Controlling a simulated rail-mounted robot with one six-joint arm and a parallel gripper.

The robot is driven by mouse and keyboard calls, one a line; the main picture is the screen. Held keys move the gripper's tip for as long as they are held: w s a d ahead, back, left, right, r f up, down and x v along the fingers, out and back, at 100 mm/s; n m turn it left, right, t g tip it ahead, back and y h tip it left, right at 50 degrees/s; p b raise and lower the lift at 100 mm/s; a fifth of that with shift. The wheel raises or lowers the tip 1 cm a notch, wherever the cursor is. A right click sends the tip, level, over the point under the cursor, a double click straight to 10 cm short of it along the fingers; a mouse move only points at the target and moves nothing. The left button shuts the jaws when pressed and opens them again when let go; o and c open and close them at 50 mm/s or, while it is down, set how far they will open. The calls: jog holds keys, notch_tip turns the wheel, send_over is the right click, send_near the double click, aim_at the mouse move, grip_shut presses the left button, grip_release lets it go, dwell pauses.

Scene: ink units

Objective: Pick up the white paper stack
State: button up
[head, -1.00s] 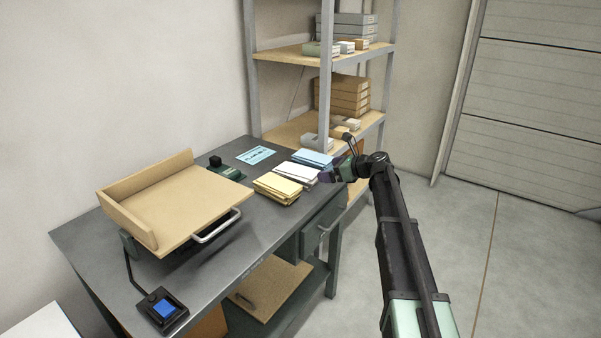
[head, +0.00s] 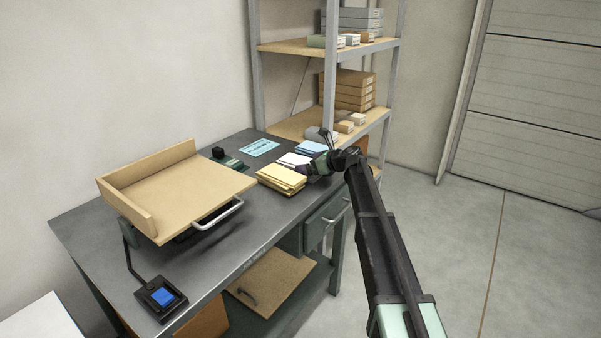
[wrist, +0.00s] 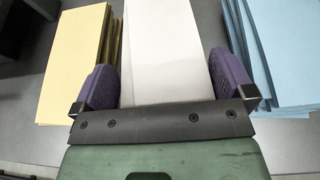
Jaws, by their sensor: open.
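The white paper stack (head: 293,160) lies on the grey workbench between a yellow stack and a blue stack. In the wrist view the white stack (wrist: 163,50) runs up the middle, and its near end is hidden by my gripper. My gripper (wrist: 165,80) is open, with one purple finger on each side of the white stack. The left finger is close to the yellow stack and the right finger close to the blue stack. Whether the fingers touch the paper, I cannot tell. In the head view my gripper (head: 309,169) is at the bench's right edge and partly covers the white stack.
The yellow stack (head: 281,178) and blue stack (head: 311,147) flank the white one closely. A tan tilted tray (head: 185,190) with a handle and a blue-button box (head: 162,297) are on the workbench (head: 225,265). Shelving (head: 331,90) stands behind. Bench surface in front of the yellow stack is clear.

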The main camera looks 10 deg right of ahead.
jog(key=shift+r, duration=0.1)
jog(key=c, duration=1.2)
notch_tip(320, 180, up, 20)
jog(key=p, duration=2)
